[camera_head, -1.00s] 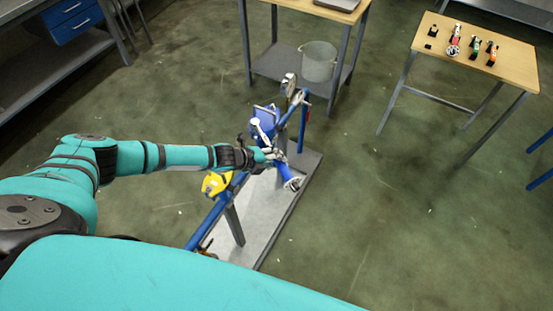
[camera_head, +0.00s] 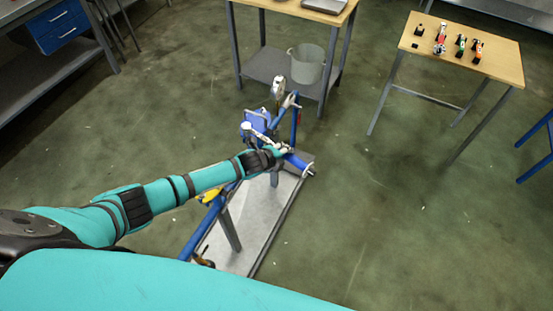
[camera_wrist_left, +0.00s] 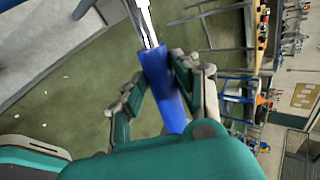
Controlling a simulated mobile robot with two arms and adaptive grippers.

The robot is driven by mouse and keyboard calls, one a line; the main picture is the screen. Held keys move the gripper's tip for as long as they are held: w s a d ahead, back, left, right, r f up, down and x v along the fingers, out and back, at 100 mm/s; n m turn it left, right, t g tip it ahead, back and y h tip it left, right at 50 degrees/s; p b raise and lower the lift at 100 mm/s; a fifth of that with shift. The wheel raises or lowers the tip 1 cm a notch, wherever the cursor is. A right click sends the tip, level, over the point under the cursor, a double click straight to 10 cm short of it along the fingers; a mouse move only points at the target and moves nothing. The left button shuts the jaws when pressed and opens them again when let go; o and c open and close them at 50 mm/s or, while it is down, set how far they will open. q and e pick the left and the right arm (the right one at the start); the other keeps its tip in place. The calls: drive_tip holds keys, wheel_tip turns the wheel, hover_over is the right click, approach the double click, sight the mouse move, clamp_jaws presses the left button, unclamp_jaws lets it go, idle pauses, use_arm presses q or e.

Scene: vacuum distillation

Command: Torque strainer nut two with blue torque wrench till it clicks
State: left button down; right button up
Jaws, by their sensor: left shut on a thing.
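The blue torque wrench (camera_wrist_left: 164,90) is in my left gripper (camera_wrist_left: 160,97), which is shut around its blue handle in the left wrist view. Its bright metal shaft runs up and out of the top of that view. In the head view my left gripper (camera_head: 280,151) is at the pipe rig, and the blue handle (camera_head: 299,162) sticks out to its right. The blue strainer assembly (camera_head: 256,119) stands on the rig just left of and beyond the gripper. Strainer nut two and the wrench's contact with it cannot be made out. My right gripper is not in view.
The rig stands on a pale base plate (camera_head: 262,215). A yellow part (camera_head: 209,196) sits on its near pipe. A table with a grey bucket (camera_head: 306,64) below it stands behind. A wooden table (camera_head: 470,55) with small tools is at right. The floor between is clear.

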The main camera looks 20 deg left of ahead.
use_arm(q)
drive_tip(key=w+d+n+y+b, duration=0.1)
drive_tip(key=w+n+y+b, duration=0.6)
drive_tip(key=w+b, duration=0.6)
drive_tip(key=shift+w+d+r+n+g+b, duration=0.2)
drive_tip(key=shift+w+n+g+b, duration=0.15)
drive_tip(key=shift+n+b, duration=0.45)
